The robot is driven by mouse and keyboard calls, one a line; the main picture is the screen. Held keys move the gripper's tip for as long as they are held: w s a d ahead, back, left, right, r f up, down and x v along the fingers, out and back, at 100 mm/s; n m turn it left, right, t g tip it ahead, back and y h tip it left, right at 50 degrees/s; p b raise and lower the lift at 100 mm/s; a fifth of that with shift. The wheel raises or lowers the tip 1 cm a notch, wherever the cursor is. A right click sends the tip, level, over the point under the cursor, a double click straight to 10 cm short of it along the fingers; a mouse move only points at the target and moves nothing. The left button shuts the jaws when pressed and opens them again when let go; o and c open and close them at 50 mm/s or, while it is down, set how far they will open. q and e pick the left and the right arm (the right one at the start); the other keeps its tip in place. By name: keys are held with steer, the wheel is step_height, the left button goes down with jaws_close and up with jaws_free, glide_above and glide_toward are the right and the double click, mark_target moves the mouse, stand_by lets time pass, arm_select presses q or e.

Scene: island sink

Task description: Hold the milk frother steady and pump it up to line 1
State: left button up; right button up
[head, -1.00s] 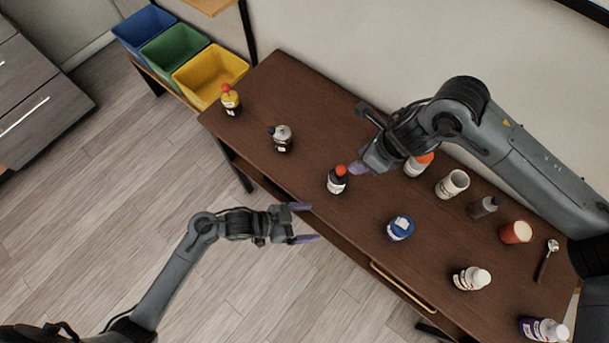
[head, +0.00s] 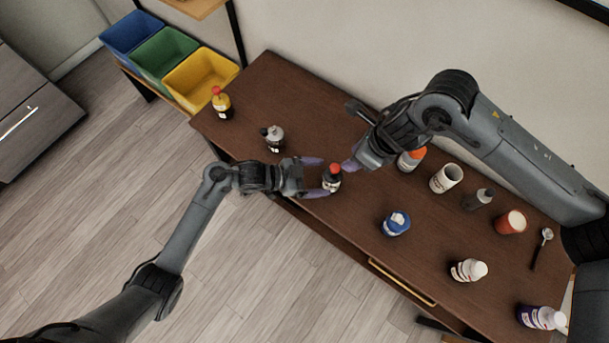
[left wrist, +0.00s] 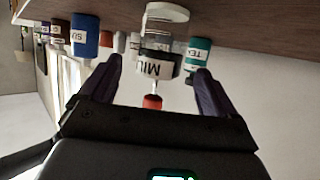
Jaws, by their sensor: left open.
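In the left wrist view the bottle shows between the fingertips (left wrist: 157,72). My right gripper (head: 349,165) is beside the red knob; its jaws are mostly hidden, and I cannot tell whether it touches.
An orange-topped bottle (head: 411,159) and white cup (head: 446,178) are near my right arm. Coloured bins (head: 200,82) stand beyond the table's left end.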

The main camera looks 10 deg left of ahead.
mark_target(333, 177)
arm_select(q)
steer(key=shift+x, duration=2.6)
steer(key=shift+c, duration=0.3)
steer(key=c, duration=1.1)
